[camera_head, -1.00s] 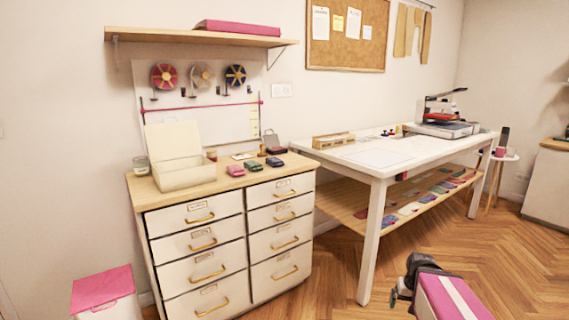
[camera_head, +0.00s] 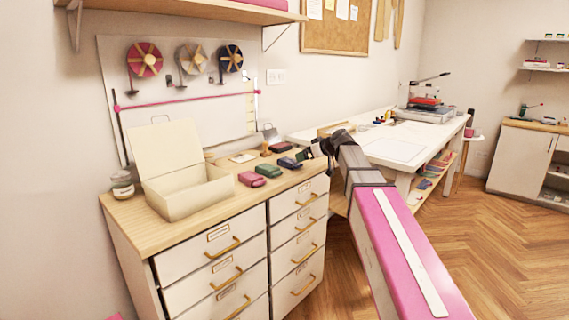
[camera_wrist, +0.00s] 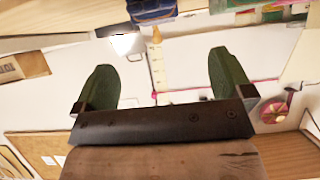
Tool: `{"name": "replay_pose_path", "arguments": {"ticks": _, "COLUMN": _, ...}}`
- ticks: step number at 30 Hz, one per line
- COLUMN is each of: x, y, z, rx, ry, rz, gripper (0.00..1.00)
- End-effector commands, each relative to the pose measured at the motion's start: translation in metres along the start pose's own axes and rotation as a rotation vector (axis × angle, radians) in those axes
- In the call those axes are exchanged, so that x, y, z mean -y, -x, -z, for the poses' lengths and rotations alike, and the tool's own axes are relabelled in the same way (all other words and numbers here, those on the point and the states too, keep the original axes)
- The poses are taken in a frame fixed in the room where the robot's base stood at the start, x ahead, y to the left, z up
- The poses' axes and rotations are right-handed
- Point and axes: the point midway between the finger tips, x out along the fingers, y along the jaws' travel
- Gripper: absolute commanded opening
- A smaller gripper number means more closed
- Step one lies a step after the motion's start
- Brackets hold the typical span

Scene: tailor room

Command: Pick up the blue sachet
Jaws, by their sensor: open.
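The blue sachet (camera_head: 290,163) lies on the wooden top of the drawer cabinet, near its right front edge. A green sachet (camera_head: 267,170) and a pinkish-red sachet (camera_head: 251,179) lie to its left. My gripper (camera_head: 306,154) is just right of the blue sachet, near the cabinet's right end, small and dark in the head view. In the wrist view my gripper (camera_wrist: 161,62) has its two green fingers wide apart with nothing between them. The blue sachet (camera_wrist: 151,10) shows at the top edge, beyond the fingertips and partly cut off.
An open cream box (camera_head: 190,190) and a glass jar (camera_head: 122,186) stand on the cabinet's left part. A dark red sachet (camera_head: 281,147) lies behind the blue one. A wall board with ribbon spools (camera_head: 190,58) stands behind. A white table (camera_head: 395,150) is to the right.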

Motion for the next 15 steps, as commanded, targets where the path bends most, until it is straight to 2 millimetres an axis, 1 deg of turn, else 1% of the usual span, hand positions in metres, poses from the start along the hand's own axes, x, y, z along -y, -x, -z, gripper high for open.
{"name": "replay_pose_path", "arguments": {"ticks": 1, "x": -0.001, "y": -0.001, "z": 0.006, "rx": -0.009, "ry": 0.008, "rz": 0.0, "gripper": 0.98}}
{"name": "replay_pose_path", "arguments": {"ticks": 5, "x": -0.001, "y": -0.01, "z": 0.009, "rx": -0.015, "ry": 0.014, "rz": 0.003, "gripper": 0.98}}
{"name": "replay_pose_path", "arguments": {"ticks": 12, "x": -0.002, "y": -0.045, "z": 0.008, "rx": -0.013, "ry": 0.013, "rz": 0.003, "gripper": 0.98}}
{"name": "replay_pose_path", "arguments": {"ticks": 15, "x": -0.001, "y": -0.054, "z": 0.007, "rx": -0.012, "ry": 0.012, "rz": 0.002, "gripper": 0.98}}
